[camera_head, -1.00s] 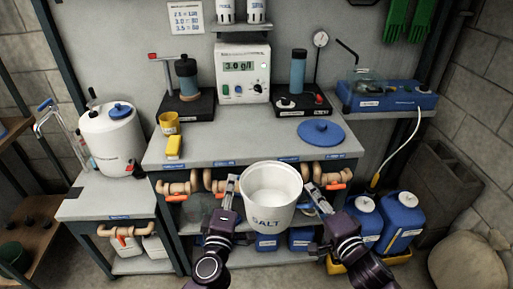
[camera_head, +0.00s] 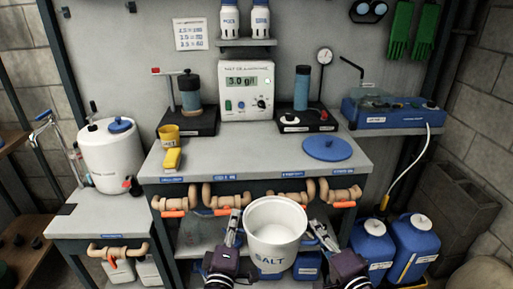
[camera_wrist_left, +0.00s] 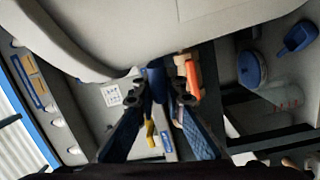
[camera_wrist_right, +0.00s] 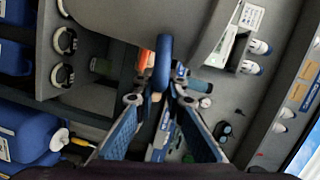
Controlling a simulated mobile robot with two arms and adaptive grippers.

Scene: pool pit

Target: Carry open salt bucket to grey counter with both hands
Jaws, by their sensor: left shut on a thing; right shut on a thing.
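The open salt bucket (camera_head: 275,246) is white, marked SALT, with white salt (camera_head: 275,220) inside. It hangs upright in front of the grey counter (camera_head: 250,155), its rim below the level of the counter top. My left gripper (camera_head: 236,222) is shut on a blue handle at the bucket's left side; the handle (camera_wrist_left: 155,80) also shows in the left wrist view. My right gripper (camera_head: 314,228) is shut on the other blue handle (camera_wrist_right: 163,62) at the right side. The bucket's wall fills much of both wrist views.
Orange-handled pipes (camera_head: 228,199) run along the counter's front. The middle of the counter top is clear. Blue canisters (camera_head: 372,247) stand on the right.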

